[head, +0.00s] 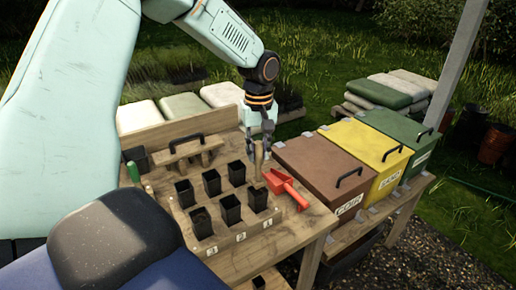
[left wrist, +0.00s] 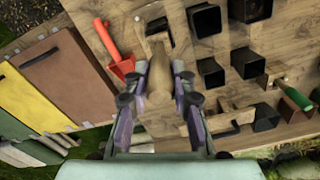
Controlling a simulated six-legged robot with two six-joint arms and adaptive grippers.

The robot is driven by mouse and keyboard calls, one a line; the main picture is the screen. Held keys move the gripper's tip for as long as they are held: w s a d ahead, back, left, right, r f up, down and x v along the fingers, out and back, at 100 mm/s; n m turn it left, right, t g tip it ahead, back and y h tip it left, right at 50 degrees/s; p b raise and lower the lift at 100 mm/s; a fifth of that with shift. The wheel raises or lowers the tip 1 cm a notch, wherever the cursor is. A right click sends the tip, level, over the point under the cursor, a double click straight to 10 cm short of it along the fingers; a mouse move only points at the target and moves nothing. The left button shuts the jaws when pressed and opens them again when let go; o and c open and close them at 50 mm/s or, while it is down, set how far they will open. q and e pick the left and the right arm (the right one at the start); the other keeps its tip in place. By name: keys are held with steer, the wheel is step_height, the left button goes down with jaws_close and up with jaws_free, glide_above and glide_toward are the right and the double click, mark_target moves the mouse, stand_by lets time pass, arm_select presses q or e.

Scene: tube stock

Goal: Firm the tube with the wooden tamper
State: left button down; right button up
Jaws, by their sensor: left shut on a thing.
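The wooden tamper (head: 259,156) stands roughly upright at the back right of the tube rack. My left gripper (head: 262,138) is shut on it from above, and the left wrist view shows its pale wood (left wrist: 158,75) between the fingers. Whether its lower end touches the bench is unclear. Several black square tubes stand in two rows in the wooden rack (head: 216,240), marked 3, 2 and 1 along the front. The tube contents are too dark to tell. My right gripper is not in view.
A red scoop (head: 287,188) lies right of the rack. Brown (head: 322,168), yellow (head: 368,150) and green (head: 400,135) lidded bins stand further right. A wooden piece with a black handle (head: 187,144) and a green-handled tool (head: 133,172) are behind and left of the rack.

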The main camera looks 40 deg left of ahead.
mark_target(258, 163)
arm_select(q)
steer(key=shift+r, duration=0.1)
stand_by(0.4)
steer(key=shift+w+f, duration=0.1)
steer(key=shift+f, duration=1.6)
steer(key=shift+f+p, duration=0.55)
steer(key=shift+p, duration=0.45)
stand_by(1.7)
